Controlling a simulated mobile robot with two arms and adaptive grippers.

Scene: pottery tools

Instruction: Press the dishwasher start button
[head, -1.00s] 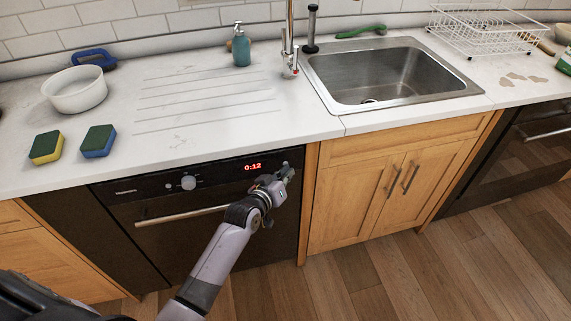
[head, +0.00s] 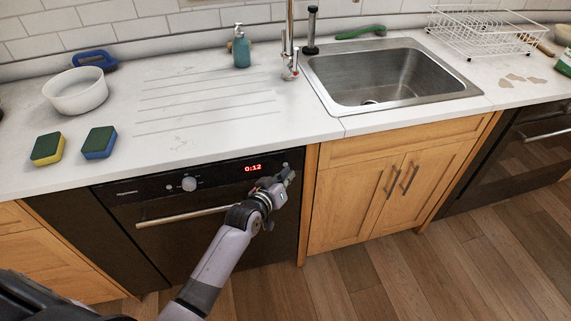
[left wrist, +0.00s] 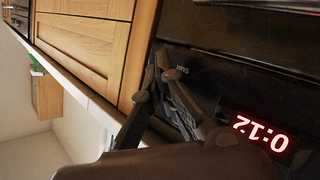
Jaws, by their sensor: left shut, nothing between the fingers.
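The black dishwasher (head: 215,245) stands under the counter with a bar handle, a round knob (head: 189,183) and a red display (head: 253,168) reading 0:12. My left gripper (head: 289,173) is shut and empty at the right end of the control panel, right of the display. In the left wrist view its fingertips (left wrist: 165,62) are together close to the panel, beside small pale lettering (left wrist: 182,70); the display (left wrist: 262,133) shows there too. The start button itself cannot be made out; the fingers may cover it. Whether they touch the panel is unclear. My right gripper is out of view.
The counter edge runs just above the panel. Wooden sink cabinet doors (head: 385,195) stand right of the dishwasher. On the counter are two sponges (head: 99,142), a white bowl (head: 76,92), a soap bottle (head: 241,48) and a steel sink (head: 390,75). The floor in front is clear.

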